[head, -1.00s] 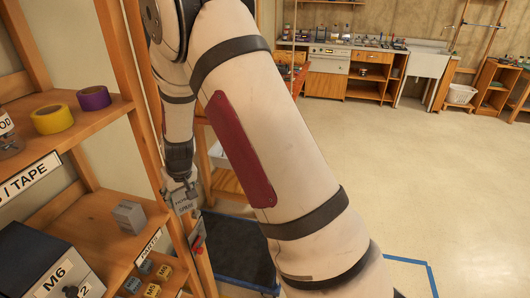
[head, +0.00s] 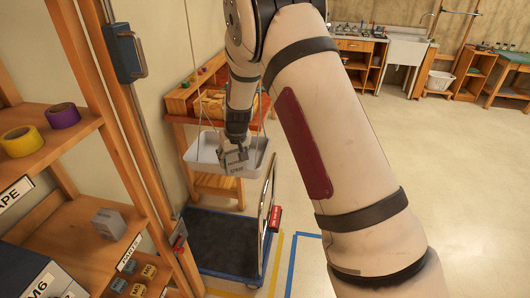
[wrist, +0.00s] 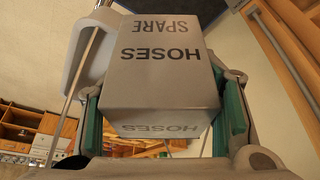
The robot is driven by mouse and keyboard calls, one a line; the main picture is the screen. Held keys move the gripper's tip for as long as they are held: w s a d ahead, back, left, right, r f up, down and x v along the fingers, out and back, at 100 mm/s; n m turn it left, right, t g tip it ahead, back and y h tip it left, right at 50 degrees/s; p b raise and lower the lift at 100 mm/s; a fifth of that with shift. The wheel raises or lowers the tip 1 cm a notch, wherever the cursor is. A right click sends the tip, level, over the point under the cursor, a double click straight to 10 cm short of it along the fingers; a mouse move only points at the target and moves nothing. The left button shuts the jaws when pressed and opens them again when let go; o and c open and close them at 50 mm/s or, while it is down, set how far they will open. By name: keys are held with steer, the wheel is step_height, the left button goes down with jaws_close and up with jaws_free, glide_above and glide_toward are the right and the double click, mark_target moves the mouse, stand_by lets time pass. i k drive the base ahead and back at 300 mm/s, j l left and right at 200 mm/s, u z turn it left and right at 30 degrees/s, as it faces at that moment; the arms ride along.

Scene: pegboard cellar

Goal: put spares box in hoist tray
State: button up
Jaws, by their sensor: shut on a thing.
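My gripper (head: 237,146) is shut on the spares box (head: 235,162), a grey box. In the wrist view the box (wrist: 160,75) reads "SPARE HOSES" upside down and sits between the green finger pads. The hoist tray (head: 201,161) is a white tray hung on thin cords, left of centre in the head view. The box appears over the tray's right part; I cannot tell whether it touches the tray. Part of the tray (wrist: 76,60) also shows at the left in the wrist view. My gripper hides part of the tray's inside.
A wooden shelf at left holds tape rolls (head: 62,115), a grey block (head: 108,224) and small parts bins (head: 134,287). A dark trolley (head: 222,243) stands below the tray. A wooden bench (head: 214,184) is behind it. Open floor lies to the right.

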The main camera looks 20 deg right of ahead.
mark_target(210, 155)
steer(key=l+z, duration=0.1)
steer(key=z, duration=0.75)
steer(key=i+l+z, duration=0.1)
steer(key=z, duration=0.3)
steer(key=l+z, duration=0.1)
steer(key=z, duration=0.3)
steer(key=i+l+z, duration=0.1)
steer(key=z, duration=0.2)
steer(key=i+z, duration=0.3)
steer(key=i+u, duration=0.35)
steer(key=i+l+u, duration=0.1)
steer(key=i+u, duration=0.4)
steer(key=u, duration=0.3)
steer(key=i+u, duration=0.15)
steer(key=u, duration=0.3)
steer(key=i+u, duration=0.15)
steer(key=u, duration=0.3)
steer(key=i+l+u, duration=0.15)
steer(key=u, duration=0.3)
steer(key=i+l+u, duration=0.1)
steer(key=u, duration=0.3)
